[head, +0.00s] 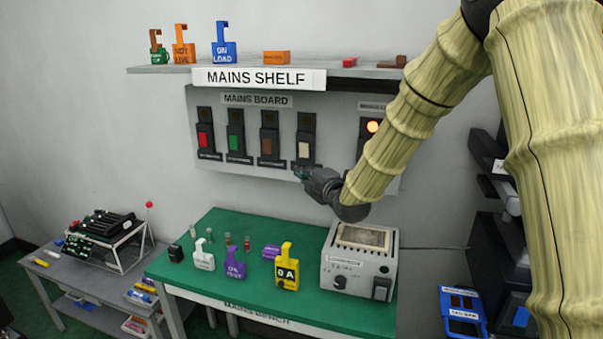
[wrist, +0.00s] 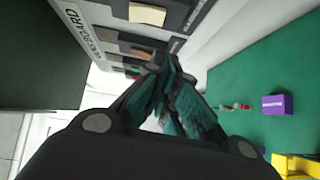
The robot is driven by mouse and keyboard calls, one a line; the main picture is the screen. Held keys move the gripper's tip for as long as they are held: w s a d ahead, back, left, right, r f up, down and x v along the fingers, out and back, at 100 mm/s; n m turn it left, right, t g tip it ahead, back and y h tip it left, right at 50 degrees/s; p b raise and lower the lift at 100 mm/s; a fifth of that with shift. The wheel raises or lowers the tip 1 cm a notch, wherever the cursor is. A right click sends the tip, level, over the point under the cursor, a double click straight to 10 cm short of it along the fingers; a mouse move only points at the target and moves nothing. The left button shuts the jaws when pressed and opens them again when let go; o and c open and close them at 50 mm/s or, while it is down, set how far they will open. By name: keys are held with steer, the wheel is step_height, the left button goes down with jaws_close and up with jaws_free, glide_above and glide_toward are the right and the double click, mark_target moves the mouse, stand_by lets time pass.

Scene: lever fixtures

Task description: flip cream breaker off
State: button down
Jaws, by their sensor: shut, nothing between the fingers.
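The cream breaker (head: 305,149) is the rightmost of the row of breakers on the mains board (head: 345,115), right of the brown one. It also shows in the wrist view (wrist: 147,14) at the top, beyond my fingertips. My gripper (head: 301,173) is just below the cream breaker in the head view, its fingers close to the board's lower edge. In the wrist view my gripper (wrist: 168,72) has its teal fingers together and empty. I cannot tell whether the fingertips touch the breaker.
Red (head: 205,139), green (head: 235,142) and brown (head: 269,145) breakers stand left of it. A glowing orange lamp (head: 373,126) is to the right. The mains shelf (head: 180,69) juts out above. Below, the green bench (head: 210,290) holds tags and a grey box (head: 358,262).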

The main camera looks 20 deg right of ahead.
steer(key=shift+f+b+v, duration=0.2)
steer(key=shift+b+v, duration=0.25)
steer(key=shift+v, duration=1)
steer(key=shift+f+b+v, duration=0.15)
steer(key=shift+b+v, duration=0.3)
steer(key=shift+v, duration=0.95)
steer(key=shift+a, duration=0.1)
